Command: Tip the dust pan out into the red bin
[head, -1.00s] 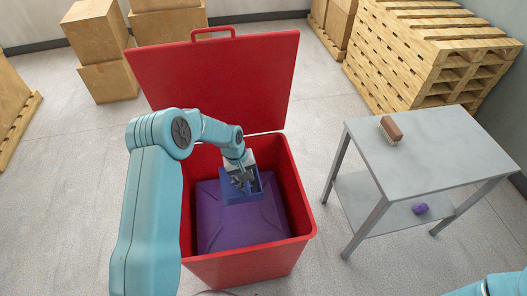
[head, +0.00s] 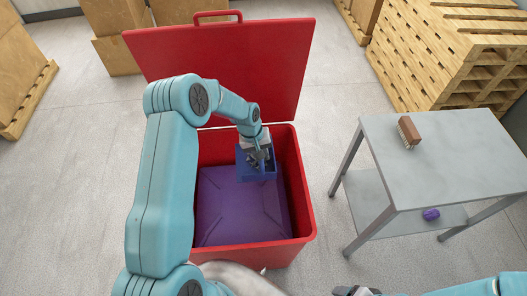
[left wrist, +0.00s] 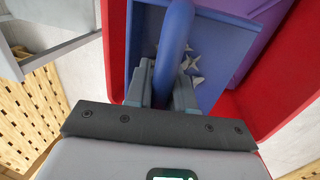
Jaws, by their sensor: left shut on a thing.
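The red bin (head: 250,256) stands open in front of me, its lid (head: 225,70) raised at the back. A purple mass (head: 240,212), perhaps a bag or liner, fills its lower part. My left gripper (head: 257,158) is over the bin's back half, shut on the handle of the blue dust pan (head: 243,172). In the left wrist view the dust pan (left wrist: 225,35) fills the middle, its handle between the fingers (left wrist: 165,85). Pale, jagged scraps (left wrist: 192,68) show in the pan. My right gripper (head: 357,291) is cut off at the bottom edge.
A grey metal table (head: 440,160) stands right of the bin, with a brown brush (head: 410,131) on top and a purple object (head: 431,214) on its lower shelf. Stacked pallets (head: 450,50) and cardboard boxes (head: 115,50) stand behind. Floor is clear between bin and table.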

